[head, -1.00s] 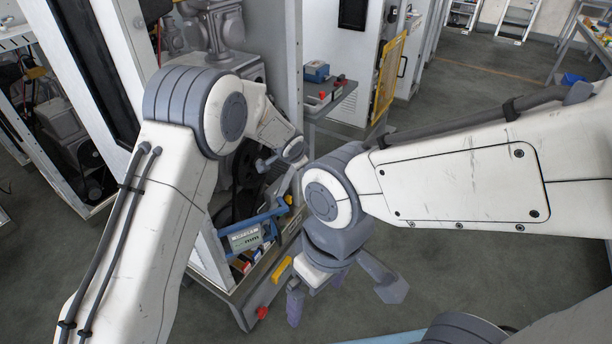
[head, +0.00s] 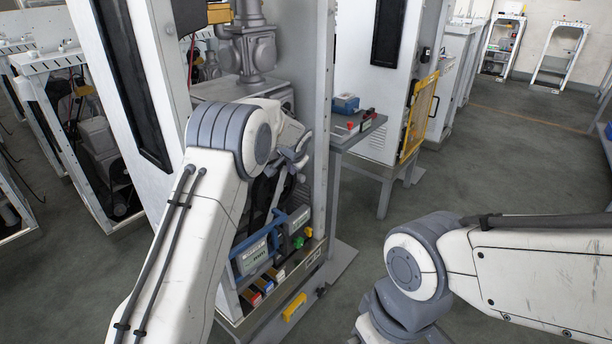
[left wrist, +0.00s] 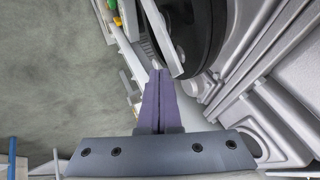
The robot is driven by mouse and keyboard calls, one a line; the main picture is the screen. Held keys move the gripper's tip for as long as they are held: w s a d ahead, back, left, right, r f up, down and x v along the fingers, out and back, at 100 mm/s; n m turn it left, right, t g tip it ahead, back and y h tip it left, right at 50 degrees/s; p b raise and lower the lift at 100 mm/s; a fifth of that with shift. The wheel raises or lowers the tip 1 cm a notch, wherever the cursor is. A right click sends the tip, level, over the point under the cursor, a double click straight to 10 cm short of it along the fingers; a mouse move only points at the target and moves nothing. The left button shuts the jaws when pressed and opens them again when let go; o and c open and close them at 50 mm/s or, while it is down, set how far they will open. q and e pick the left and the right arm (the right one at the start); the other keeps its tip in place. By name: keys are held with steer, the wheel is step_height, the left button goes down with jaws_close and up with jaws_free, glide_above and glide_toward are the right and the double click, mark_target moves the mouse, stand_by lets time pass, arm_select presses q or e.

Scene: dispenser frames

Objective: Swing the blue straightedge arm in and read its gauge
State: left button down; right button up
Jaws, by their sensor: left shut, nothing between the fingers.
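The blue straightedge arm (head: 270,232) is low inside the open white cabinet, with a grey gauge box and its display (head: 255,255) on its front. A second grey box with a display (head: 298,221) sits just to its right on blue. The digits are too small to read. My left gripper (head: 298,158) is at the cabinet opening, above the blue arm. In the left wrist view its purple fingers (left wrist: 160,75) are shut and empty, with the tips close beside a pale grey bar (left wrist: 162,38); I cannot tell if they touch. My right gripper is below the head view's edge.
A black round part (left wrist: 187,35) and grey castings lie close to my left fingers. The cabinet's front ledge carries small coloured blocks (head: 268,285) and a yellow handle (head: 294,307).

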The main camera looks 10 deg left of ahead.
arm_select(q)
steer(key=a, duration=0.1)
steer(key=w+a+p, duration=0.1)
steer(key=shift+a+r, duration=0.15)
steer(key=shift+a, duration=0.15)
steer(key=shift+a, duration=0.15)
